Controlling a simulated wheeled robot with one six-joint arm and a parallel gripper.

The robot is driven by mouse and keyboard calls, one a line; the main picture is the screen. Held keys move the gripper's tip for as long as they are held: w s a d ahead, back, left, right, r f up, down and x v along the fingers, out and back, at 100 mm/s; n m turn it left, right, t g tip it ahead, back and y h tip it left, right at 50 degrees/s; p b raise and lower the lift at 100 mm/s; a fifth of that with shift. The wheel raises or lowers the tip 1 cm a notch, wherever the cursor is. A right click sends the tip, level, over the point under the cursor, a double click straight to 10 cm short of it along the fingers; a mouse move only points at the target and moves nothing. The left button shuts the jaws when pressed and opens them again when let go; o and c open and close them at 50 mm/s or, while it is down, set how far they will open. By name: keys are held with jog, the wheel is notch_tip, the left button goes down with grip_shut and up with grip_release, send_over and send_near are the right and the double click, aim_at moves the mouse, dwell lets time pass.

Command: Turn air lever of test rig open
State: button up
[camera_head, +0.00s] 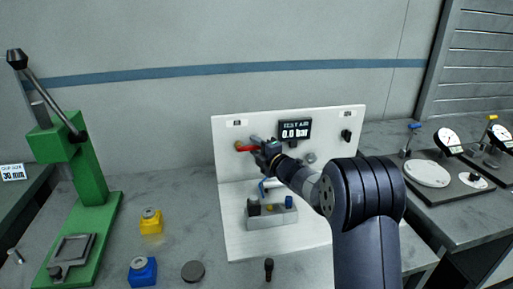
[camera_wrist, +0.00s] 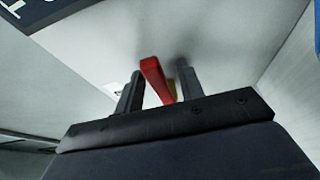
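The white test rig panel (camera_head: 228,133) stands upright on the bench, with a display (camera_head: 295,130) reading "TEST AIR 0.0 bar". The red air lever (camera_wrist: 155,77) lies between the two fingers of my gripper (camera_wrist: 158,88) in the wrist view, with a yellow part just behind it. The fingers are apart, with a visible gap between the lever and the right finger. In the head view my gripper (camera_head: 264,152) is at the panel's left side and hides part of the lever; some red (camera_head: 255,140) shows beside it.
A grey block (camera_head: 272,220) with small coloured parts sits on the rig's white base, below my arm. A green press (camera_head: 92,185) stands at the left. Yellow (camera_head: 151,223) and blue (camera_head: 143,272) items lie between them. Dial gauges (camera_head: 447,139) stand on the right bench.

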grip_shut()
dwell(0.4)
